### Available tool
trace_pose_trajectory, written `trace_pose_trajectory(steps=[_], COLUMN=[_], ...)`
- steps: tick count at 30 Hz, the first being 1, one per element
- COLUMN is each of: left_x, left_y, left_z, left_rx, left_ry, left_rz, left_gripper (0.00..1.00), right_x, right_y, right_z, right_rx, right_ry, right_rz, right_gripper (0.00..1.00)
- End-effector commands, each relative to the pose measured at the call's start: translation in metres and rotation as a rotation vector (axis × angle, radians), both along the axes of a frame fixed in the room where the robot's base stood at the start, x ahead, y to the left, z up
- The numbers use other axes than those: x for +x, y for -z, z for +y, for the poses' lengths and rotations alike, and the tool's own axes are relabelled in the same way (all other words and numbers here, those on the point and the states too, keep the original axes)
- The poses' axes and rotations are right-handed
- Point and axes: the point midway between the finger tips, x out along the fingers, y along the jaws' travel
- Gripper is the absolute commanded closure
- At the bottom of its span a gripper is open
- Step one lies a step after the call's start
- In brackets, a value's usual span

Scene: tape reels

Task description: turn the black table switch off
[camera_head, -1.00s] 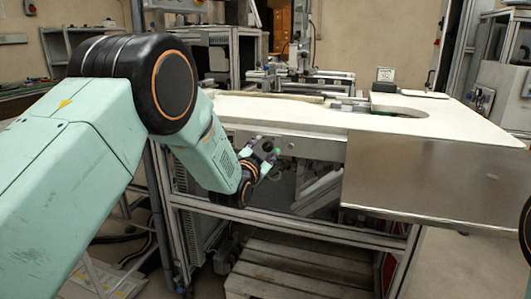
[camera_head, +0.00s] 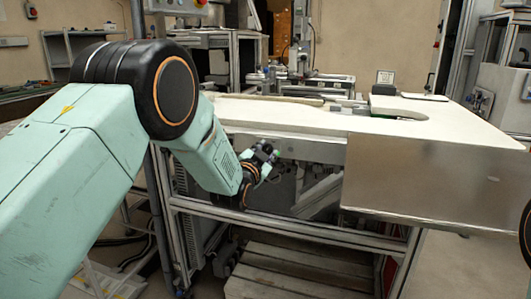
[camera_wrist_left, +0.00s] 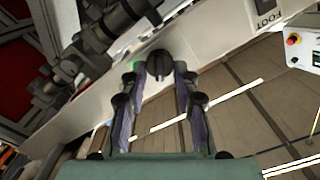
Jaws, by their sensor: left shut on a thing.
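The black table switch (camera_wrist_left: 160,63) is a round knob on the pale front panel of the table (camera_wrist_left: 215,38), with a small green light beside it in the left wrist view. My left gripper (camera_wrist_left: 160,72) has its two fingertips on either side of the knob and is shut on it. In the head view my left gripper (camera_head: 270,157) is at the table's front panel, just under the pale tabletop (camera_head: 290,117). The switch is too small and covered to make out there. The knob's exact setting is hard to read. My right gripper is not in view.
A metal sheet panel (camera_head: 430,185) covers the right part of the table's front. A wooden pallet (camera_head: 300,270) lies under the table. A small dark box (camera_head: 385,77) stands on the tabletop. The left wrist view shows a white box with a red button (camera_wrist_left: 300,40).

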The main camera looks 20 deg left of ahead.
Motion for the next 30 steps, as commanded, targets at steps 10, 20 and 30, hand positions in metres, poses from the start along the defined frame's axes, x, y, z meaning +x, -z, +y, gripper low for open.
trace_pose_trajectory(steps=[10, 20, 30], left_x=[0.000, 0.000, 0.000], left_y=[0.000, -0.001, -0.002], left_z=[0.000, 0.002, 0.004], left_rx=[-0.043, -0.271, -0.595], left_ry=[-0.001, -0.001, -0.002], left_rz=[0.002, 0.012, 0.023], left_gripper=[1.00, 1.00, 1.00], right_x=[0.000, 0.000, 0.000], right_y=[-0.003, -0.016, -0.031], right_z=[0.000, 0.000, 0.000], right_rx=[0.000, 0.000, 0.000], right_ry=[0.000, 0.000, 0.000], right_rz=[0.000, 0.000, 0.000], right_gripper=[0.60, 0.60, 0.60])
